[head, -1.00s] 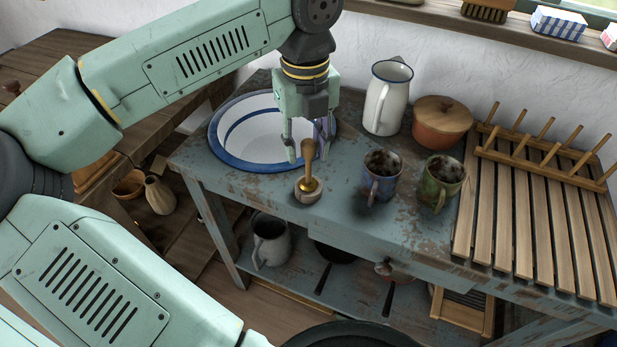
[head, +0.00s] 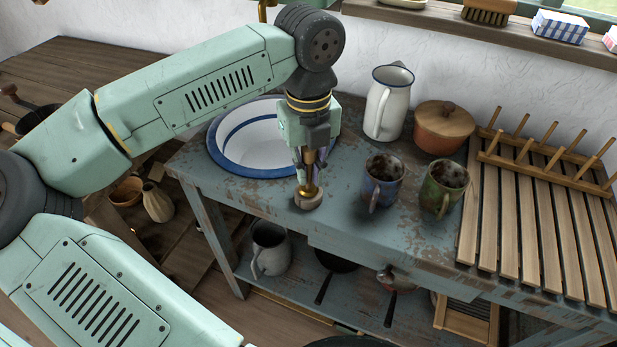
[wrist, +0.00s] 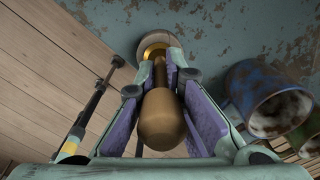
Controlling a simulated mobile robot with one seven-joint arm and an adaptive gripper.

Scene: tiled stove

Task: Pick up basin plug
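The basin plug stands upright on the blue worn worktop, near its front edge. It has a brass-brown handle (head: 309,172) with a rounded end and a pale round base (head: 308,199). My gripper (head: 308,180) points down with its fingers on either side of the handle. In the wrist view the handle (wrist: 160,119) lies between the purple finger pads (wrist: 163,68), with a narrow gap showing beside its shaft. The fingers look open around it. The base (wrist: 155,43) shows beyond the fingertips, on the worktop.
A blue-rimmed white basin (head: 240,168) lies just behind and left of the plug. A blue mug (head: 381,184) and a green mug (head: 440,190) stand to the right. A white jug (head: 388,105), a lidded pot (head: 444,128) and a slatted rack (head: 530,220) lie farther back and right.

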